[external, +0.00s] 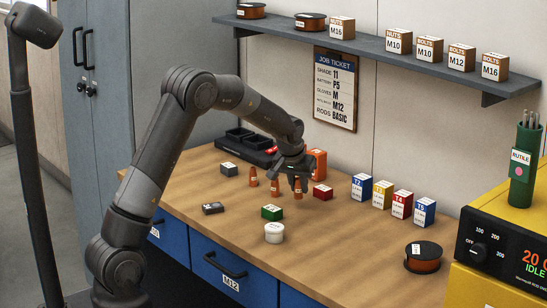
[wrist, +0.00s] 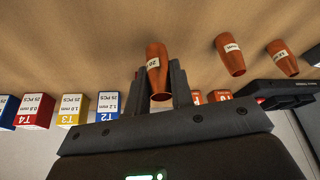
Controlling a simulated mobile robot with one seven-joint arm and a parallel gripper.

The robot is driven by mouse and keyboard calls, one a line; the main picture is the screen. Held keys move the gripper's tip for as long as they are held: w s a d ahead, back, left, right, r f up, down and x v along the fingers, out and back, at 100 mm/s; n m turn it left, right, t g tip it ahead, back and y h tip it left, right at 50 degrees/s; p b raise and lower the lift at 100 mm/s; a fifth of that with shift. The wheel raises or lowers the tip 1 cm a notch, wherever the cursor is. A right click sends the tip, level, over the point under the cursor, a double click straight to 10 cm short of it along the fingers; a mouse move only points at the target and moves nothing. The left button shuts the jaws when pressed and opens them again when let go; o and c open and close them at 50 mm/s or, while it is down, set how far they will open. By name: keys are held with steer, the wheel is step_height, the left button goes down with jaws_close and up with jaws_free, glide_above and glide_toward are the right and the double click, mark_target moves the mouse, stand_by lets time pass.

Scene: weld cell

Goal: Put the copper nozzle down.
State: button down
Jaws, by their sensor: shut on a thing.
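My gripper (external: 292,174) is over the bench, pointing down, and shut on a copper nozzle (external: 298,189). In the wrist view this nozzle (wrist: 157,72) stands between the two dark fingers of my gripper (wrist: 160,88), with a pale label on its side. It is close to the bench top; I cannot tell whether it touches. Two more copper nozzles stand on the bench to its left, one close by (external: 276,186) and one farther off (external: 253,177). They also show in the wrist view, one nearer (wrist: 230,56) and one farther right (wrist: 282,58).
A black tray (external: 245,140) is behind. Tip boxes (external: 383,194) stand right.

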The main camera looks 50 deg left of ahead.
steer(key=shift+f, duration=1.35)
steer(key=shift+f, duration=0.1)
steer(key=c, duration=1.3)
jaws_free()
steer(key=shift+o, duration=0.2)
